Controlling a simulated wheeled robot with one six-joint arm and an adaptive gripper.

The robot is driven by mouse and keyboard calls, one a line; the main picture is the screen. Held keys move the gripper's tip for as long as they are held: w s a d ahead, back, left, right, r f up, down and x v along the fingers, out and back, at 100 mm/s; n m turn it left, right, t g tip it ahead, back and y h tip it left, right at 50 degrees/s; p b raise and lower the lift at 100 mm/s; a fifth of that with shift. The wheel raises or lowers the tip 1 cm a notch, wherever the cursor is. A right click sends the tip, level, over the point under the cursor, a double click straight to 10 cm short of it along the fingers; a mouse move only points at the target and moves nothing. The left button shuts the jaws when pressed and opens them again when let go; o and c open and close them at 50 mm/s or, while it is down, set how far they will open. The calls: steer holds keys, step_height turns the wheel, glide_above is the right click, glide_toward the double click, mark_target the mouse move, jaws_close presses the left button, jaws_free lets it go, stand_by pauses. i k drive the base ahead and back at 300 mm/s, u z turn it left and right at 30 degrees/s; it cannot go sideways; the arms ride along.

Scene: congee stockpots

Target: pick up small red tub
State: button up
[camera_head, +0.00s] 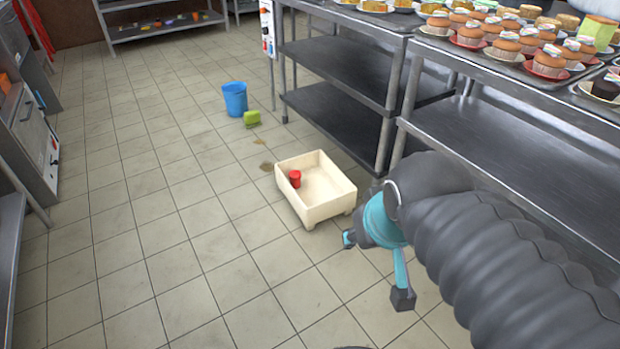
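The small red tub (295,178) stands inside a cream open box (318,213) on the tiled floor, near the box's left wall. My gripper (376,270) is at the right of the box and nearer to me, with its fingers spread apart and nothing visible between them. It is clear of the tub. My dark ribbed arm reaches in from the lower right. The tub's lower part is partly hidden by the box wall.
Steel shelving (340,75) and a counter with cupcakes (548,62) stand along the right. Steel cabinets (32,130) line the left. The floor left of the box is clear.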

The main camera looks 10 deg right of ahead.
mark_target(294, 176)
steer(key=u, duration=0.8)
steer(key=i, duration=1.1)
steer(key=z, duration=0.65)
steer(key=i, duration=0.8)
steer(key=z, duration=0.1)
